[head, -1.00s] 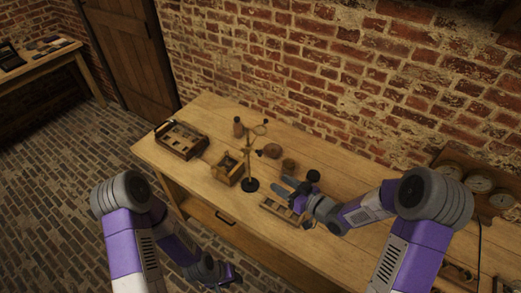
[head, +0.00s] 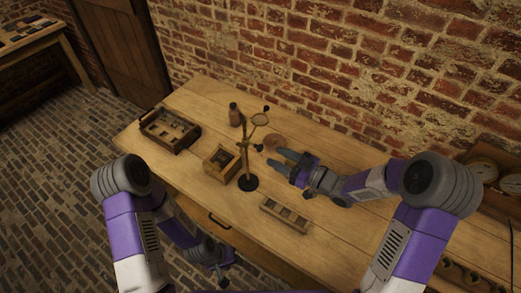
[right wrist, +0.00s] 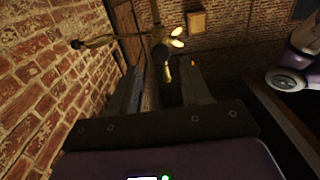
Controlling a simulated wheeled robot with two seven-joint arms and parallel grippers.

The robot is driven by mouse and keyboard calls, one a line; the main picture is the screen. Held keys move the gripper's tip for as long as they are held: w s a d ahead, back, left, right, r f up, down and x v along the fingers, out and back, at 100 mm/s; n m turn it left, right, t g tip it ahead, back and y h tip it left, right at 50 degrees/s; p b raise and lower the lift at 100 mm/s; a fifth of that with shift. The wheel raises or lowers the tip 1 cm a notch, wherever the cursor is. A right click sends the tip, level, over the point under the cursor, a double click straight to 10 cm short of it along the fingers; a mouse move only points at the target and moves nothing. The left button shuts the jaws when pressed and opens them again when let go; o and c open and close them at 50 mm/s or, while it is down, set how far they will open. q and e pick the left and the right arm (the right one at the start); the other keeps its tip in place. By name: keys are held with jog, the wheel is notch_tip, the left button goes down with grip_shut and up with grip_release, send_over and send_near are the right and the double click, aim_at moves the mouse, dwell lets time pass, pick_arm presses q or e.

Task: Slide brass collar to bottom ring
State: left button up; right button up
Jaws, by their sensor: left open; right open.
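A stand with a round black base (head: 248,183) and a thin upright rod (head: 246,157) stands near the table's middle. Brass fittings (head: 246,143) and a ring (head: 260,119) branch from its upper part; which one is the collar is too small to tell. My right gripper (head: 273,157) is open and empty, to the right of the rod, its fingers pointing left at it. In the right wrist view the rod (right wrist: 158,38) and brass arms show beyond the open fingers (right wrist: 160,85). My left gripper (head: 224,272) is open, low in front of the table.
A wooden box (head: 221,163) stands just left of the stand, and a compartment tray (head: 170,130) lies further left. A slotted wooden block (head: 285,215) lies at the front.

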aim_at(262, 149)
jog(key=x, duration=0.7)
jog(key=shift+a, duration=0.1)
jog(key=shift+c, duration=0.2)
grip_shut()
